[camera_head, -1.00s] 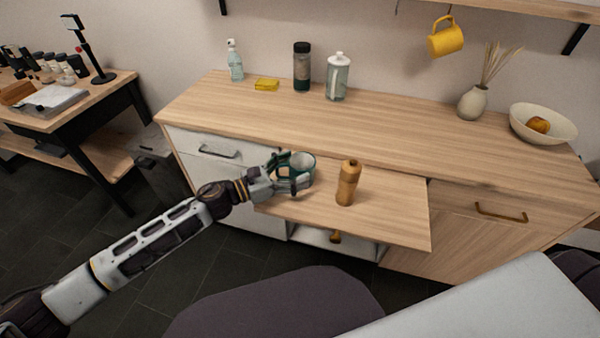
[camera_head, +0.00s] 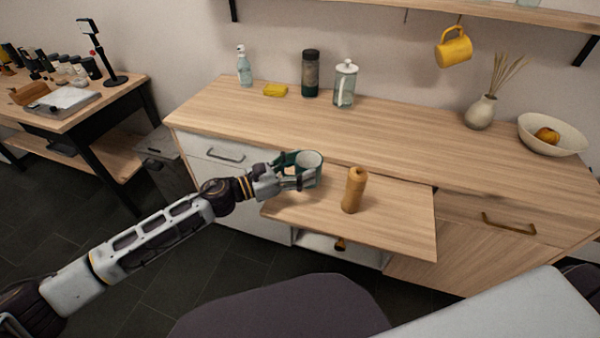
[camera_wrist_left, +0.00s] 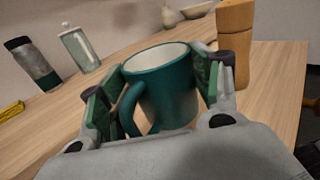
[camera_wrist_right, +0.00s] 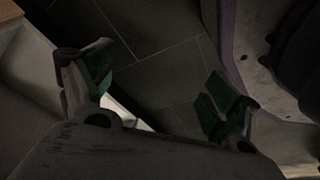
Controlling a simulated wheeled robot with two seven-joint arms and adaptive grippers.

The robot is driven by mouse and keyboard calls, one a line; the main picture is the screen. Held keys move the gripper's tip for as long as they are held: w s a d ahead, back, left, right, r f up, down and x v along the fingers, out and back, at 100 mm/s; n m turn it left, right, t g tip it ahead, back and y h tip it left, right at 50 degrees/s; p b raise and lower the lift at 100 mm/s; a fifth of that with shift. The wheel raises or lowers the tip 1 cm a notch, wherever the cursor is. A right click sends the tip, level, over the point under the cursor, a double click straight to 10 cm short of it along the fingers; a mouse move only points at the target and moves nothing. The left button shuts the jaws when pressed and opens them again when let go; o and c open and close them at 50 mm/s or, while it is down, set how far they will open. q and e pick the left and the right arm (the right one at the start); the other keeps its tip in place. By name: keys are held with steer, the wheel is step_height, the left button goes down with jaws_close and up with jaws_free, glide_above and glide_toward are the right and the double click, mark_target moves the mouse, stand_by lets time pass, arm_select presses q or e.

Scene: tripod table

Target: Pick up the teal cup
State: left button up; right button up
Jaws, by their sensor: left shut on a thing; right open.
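The teal cup (camera_head: 309,163) has a white inside and stands upright between the fingers of my left gripper (camera_head: 297,172). In the left wrist view the green finger pads press on both sides of the cup (camera_wrist_left: 168,92), and its handle points back toward the palm. The cup appears slightly above the pulled-out wooden board (camera_head: 400,215); the gap under it is hard to see. My right gripper (camera_wrist_right: 160,80) is open and empty over dark floor tiles in the right wrist view; it is not in the head view.
A tan bottle (camera_head: 354,190) stands on the board just right of the cup.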

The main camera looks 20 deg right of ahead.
arm_select(q)
step_height(320, 180, up, 7)
steer(key=p, duration=0.1)
arm_select(e)
steer(key=shift+s+d+f, duration=0.6)
steer(key=shift+s+f, duration=0.2)
steer(key=shift+s, duration=0.05)
steer(key=shift+s+d+f, duration=0.55)
steer(key=shift+s+f, duration=0.2)
steer(key=shift+s, duration=0.1)
steer(key=shift+r, duration=0.1)
